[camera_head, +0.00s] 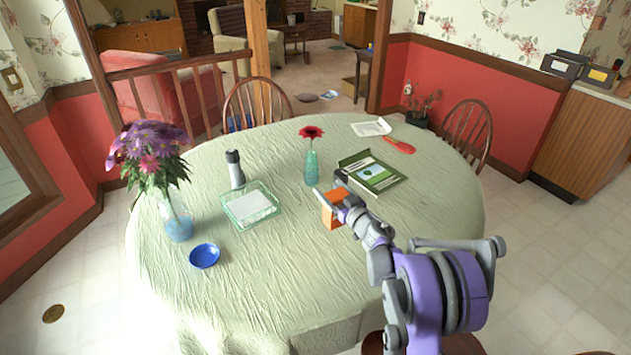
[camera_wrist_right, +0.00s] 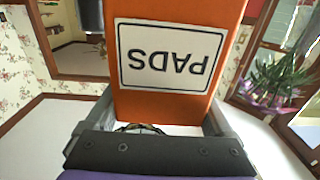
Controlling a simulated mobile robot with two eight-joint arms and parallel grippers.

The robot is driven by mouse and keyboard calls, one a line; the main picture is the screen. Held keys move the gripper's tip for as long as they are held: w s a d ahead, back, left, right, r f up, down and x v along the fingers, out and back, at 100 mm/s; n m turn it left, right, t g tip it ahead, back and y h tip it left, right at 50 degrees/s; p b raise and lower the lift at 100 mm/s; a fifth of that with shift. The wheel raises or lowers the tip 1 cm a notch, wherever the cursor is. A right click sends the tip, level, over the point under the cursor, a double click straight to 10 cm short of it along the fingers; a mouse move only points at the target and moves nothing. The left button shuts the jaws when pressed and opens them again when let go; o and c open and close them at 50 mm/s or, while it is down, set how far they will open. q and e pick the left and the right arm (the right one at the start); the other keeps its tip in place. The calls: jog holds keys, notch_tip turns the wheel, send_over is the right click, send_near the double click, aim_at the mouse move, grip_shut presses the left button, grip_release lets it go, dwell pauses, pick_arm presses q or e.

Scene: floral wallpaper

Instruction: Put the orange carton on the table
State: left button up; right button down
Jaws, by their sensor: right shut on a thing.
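The orange carton (camera_head: 332,216) is in my right gripper (camera_head: 331,196), over the front right part of the round table as the head view shows it. The table (camera_head: 300,270) has a pale green cloth. In the right wrist view the carton (camera_wrist_right: 165,98) fills the space between the two fingers, and its white label reads "PADS" upside down. My right gripper is shut on it. The arm hides part of the carton, and I cannot tell whether its underside touches the cloth. My left gripper is not in view.
Near the carton are a green book box (camera_head: 372,176) and a teal vase with a red flower (camera_head: 311,168). The table's front middle is clear.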

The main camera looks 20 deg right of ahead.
jog(key=shift+s+d+f+h, duration=0.15)
jog(key=shift+d+f, duration=0.1)
jog(key=shift+d, duration=0.25)
jog(key=shift+d+f+h, duration=0.15)
jog(key=shift+d+f, duration=0.05)
jog(key=shift+d, duration=0.25)
notch_tip(320, 180, down, 4)
jog(key=shift+f, duration=2.4)
jog(key=shift+f, duration=0.25)
grip_release()
jog(key=shift+r, duration=0.1)
